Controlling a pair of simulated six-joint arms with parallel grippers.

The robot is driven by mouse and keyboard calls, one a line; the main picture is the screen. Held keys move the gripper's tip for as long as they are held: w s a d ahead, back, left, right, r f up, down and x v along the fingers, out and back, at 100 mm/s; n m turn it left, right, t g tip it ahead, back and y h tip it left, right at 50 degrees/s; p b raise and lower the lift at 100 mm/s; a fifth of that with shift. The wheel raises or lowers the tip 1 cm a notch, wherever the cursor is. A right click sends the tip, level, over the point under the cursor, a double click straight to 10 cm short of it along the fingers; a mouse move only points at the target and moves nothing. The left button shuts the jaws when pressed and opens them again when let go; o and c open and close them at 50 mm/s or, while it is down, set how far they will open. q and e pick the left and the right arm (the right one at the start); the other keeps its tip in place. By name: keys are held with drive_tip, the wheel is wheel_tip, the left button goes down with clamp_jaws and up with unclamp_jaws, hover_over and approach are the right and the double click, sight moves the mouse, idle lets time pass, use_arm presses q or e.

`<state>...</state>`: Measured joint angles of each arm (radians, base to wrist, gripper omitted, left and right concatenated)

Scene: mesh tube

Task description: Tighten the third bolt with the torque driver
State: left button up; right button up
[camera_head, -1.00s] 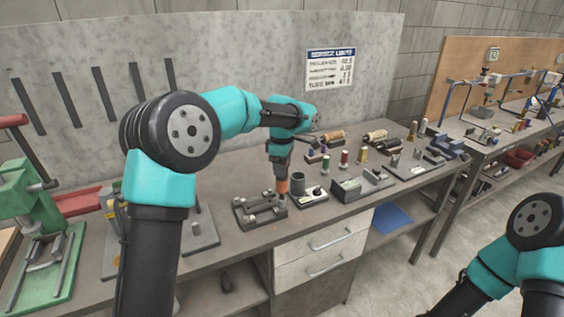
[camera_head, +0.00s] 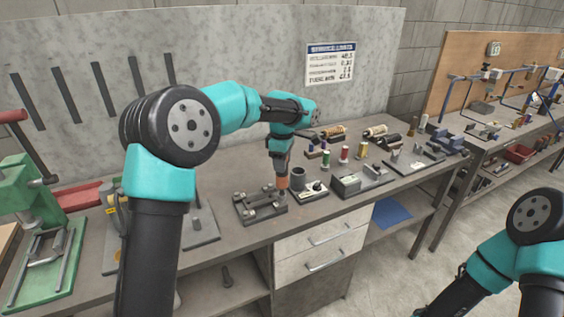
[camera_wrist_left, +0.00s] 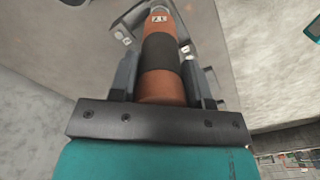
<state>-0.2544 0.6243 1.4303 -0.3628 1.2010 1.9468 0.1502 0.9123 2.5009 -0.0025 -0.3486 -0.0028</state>
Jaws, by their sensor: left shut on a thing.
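My left gripper (camera_head: 282,163) points down over the bench and is shut on the torque driver (camera_head: 282,182). The driver has an orange handle with a dark grip band and stands upright. In the left wrist view the driver (camera_wrist_left: 160,52) lies between both fingers of the gripper (camera_wrist_left: 158,78), with a white label on its upper part. Its lower end is at the right back corner of a dark bolt fixture (camera_head: 258,212), which has several bolt heads or posts. The driver hides the bolt at that corner, and I cannot tell whether its tip touches it. My right gripper is out of view.
A grey cup (camera_head: 298,178) stands close right of the driver, behind a small plate with parts (camera_head: 313,192). A grey block (camera_head: 348,184) and coloured spools (camera_head: 344,153) lie further right. A green press (camera_head: 38,225) stands far left. The bench's front edge is close to the fixture.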

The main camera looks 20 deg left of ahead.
use_arm(q)
drive_tip(key=shift+f, duration=0.7)
idle(2.8)
drive_tip(key=shift+r, duration=0.1)
idle(0.3)
drive_tip(key=shift+r, duration=2.9)
